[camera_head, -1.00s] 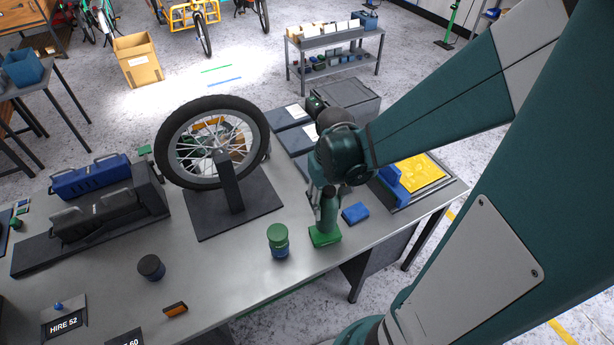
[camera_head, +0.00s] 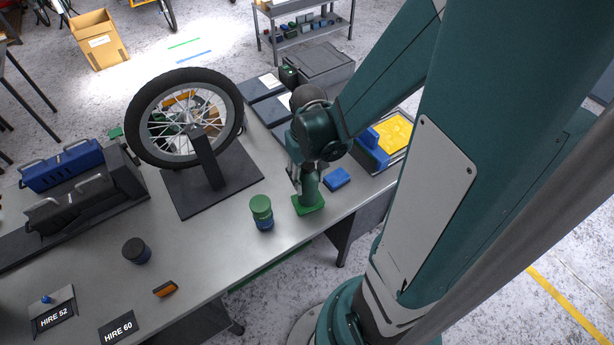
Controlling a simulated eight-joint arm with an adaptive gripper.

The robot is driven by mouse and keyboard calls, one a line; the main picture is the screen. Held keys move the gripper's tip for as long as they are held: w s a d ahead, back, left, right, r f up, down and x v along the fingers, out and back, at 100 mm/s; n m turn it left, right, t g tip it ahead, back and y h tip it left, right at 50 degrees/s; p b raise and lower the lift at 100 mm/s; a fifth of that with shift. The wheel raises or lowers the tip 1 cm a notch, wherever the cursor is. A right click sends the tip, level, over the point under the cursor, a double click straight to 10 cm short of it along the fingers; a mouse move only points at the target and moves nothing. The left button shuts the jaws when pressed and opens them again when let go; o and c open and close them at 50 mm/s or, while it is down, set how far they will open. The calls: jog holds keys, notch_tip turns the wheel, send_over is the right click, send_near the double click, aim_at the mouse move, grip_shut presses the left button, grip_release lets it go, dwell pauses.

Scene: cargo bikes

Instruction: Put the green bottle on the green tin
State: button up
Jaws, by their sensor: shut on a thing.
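The green bottle (camera_head: 311,187) is upright at the right part of the grey workbench. My gripper (camera_head: 300,178) is at its upper part and shut on it, with the arm reaching in from the upper right. Right below the bottle is the flat, bright green tin (camera_head: 312,209), lying on the bench. The bottle's base overlaps the tin's top in the picture; I cannot tell for sure whether it touches. The gripper hides part of the bottle's top.
A green-lidded blue jar (camera_head: 262,212) stands left of the tin, and a blue block (camera_head: 337,178) lies to its right. A wheel on a stand (camera_head: 208,165) rises behind left. A dark jar (camera_head: 137,250) and an orange item (camera_head: 164,289) are front left.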

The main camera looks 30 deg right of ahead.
jog(key=shift+f, duration=0.2)
jog(key=o, duration=1.2)
jog(key=shift+o, duration=0.2)
jog(key=shift+r, duration=0.25)
jog(key=shift+r+p, duration=0.65)
jog(key=shift+r, duration=5.3)
jog(key=shift+a+r+t, duration=0.3)
jog(key=shift+a+r, duration=0.2)
jog(key=shift+r, duration=0.1)
jog(key=s+a+r+n+t, duration=0.1)
jog(key=a+r+t, duration=0.5)
jog(key=a+r, duration=0.4)
jog(key=shift+s+r+n+t, duration=0.3)
jog(key=shift+r+n, duration=0.1)
jog(key=shift+r, duration=0.45)
